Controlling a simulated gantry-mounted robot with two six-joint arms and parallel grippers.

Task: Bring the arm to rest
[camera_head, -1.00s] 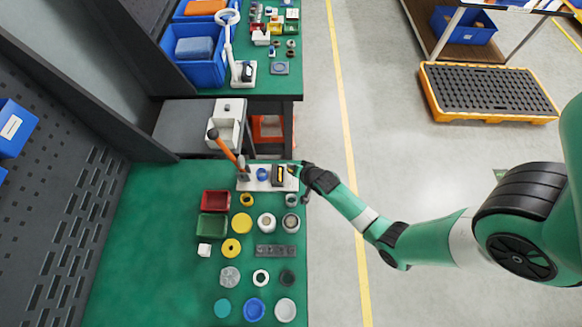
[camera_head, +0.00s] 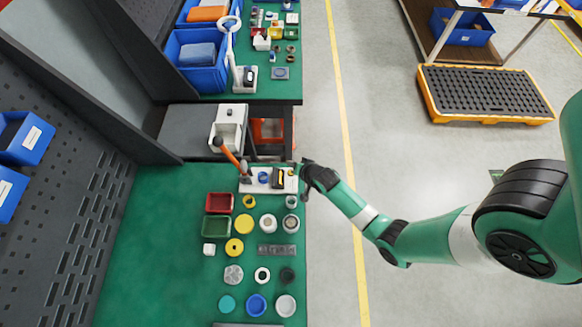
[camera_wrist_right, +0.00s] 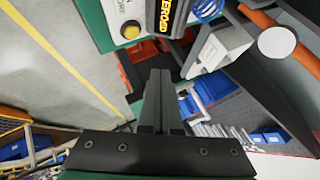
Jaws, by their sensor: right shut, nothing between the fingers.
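My right arm reaches in from the right in the head view. Its gripper (camera_head: 302,168) is at the right end of the white test fixture (camera_head: 256,185) on the green bench. In the right wrist view the gripper fingers (camera_wrist_right: 159,92) are together with nothing between them. The fixture has an orange-handled lever (camera_head: 231,156), a blue round part and a dark display block (camera_head: 279,178). The display also shows in the right wrist view (camera_wrist_right: 160,14), beside a yellow button. The gripper's contact with the fixture cannot be told. My left gripper is not in view.
The green bench (camera_head: 165,240) holds red (camera_head: 219,204) and green (camera_head: 216,227) trays and several rings, discs and caps. A grey stand with a white box is behind the fixture. The floor (camera_head: 330,270) right of the bench is clear. An orange-edged pallet (camera_head: 485,94) lies at the back right.

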